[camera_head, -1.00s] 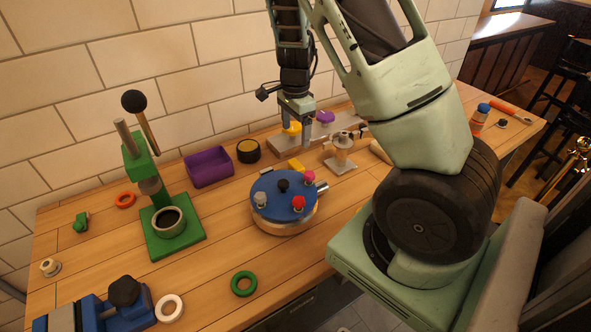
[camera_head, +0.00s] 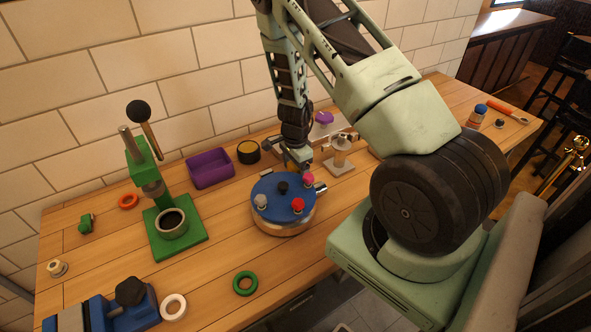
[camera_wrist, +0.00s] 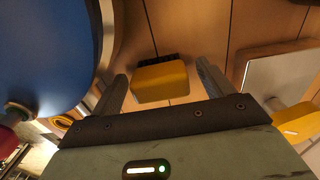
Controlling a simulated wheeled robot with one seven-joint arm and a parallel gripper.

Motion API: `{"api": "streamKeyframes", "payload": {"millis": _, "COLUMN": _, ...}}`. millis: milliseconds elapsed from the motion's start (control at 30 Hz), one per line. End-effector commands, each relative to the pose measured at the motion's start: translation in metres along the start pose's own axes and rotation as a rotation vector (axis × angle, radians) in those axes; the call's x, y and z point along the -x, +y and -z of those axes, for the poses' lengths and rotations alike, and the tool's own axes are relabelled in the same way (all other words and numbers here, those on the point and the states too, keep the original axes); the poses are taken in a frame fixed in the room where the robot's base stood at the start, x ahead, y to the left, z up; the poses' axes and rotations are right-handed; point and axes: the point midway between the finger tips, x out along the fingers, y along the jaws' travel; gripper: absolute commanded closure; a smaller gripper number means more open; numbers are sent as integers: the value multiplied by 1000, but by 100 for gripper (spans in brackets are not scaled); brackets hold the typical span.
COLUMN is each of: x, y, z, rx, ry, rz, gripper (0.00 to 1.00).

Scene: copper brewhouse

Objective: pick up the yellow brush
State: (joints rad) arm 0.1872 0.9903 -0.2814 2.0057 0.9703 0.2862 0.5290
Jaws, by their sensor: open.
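The yellow brush (camera_wrist: 160,82) is a yellow block with a dark bristle strip along its far edge. In the wrist view it lies on the wooden bench, between the two fingers of my gripper (camera_wrist: 162,70). The fingers are open, one on each side of it, with a gap visible to the left and right. In the head view my gripper (camera_head: 300,163) is low, just behind the blue-topped round device, and hides the brush.
The blue-topped device (camera_head: 270,187) with several coloured knobs is close in front of my gripper. A metal fixture (camera_head: 340,155) stands to its right. A purple tray (camera_head: 210,168) and a black-and-yellow round container (camera_head: 248,151) are to the left. The tiled wall is behind.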

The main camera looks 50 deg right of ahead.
Motion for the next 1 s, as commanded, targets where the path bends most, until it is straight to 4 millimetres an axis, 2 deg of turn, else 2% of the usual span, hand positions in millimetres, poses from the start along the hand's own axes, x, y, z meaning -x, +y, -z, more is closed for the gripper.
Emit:
{"api": "streamKeyframes", "payload": {"millis": 300, "x": -6, "y": 0, "z": 0, "rx": -1, "ry": 1, "rz": 1, "gripper": 20}}
{"api": "streamKeyframes", "payload": {"millis": 467, "x": -6, "y": 0, "z": 0, "rx": 0, "ry": 1, "rz": 1, "gripper": 64}}
{"api": "streamKeyframes", "payload": {"millis": 500, "x": -6, "y": 0, "z": 0, "rx": 0, "ry": 1, "rz": 1, "gripper": 70}}
{"api": "streamKeyframes", "payload": {"millis": 800, "x": -3, "y": 0, "z": 0, "rx": 1, "ry": 1, "rz": 2, "gripper": 70}}
{"api": "streamKeyframes", "payload": {"millis": 867, "x": 2, "y": -1, "z": 0, "rx": 2, "ry": 1, "rz": 4, "gripper": 70}}
{"api": "streamKeyframes", "payload": {"millis": 1000, "x": 24, "y": -1, "z": -1, "rx": 2, "ry": 1, "rz": 5, "gripper": 70}}
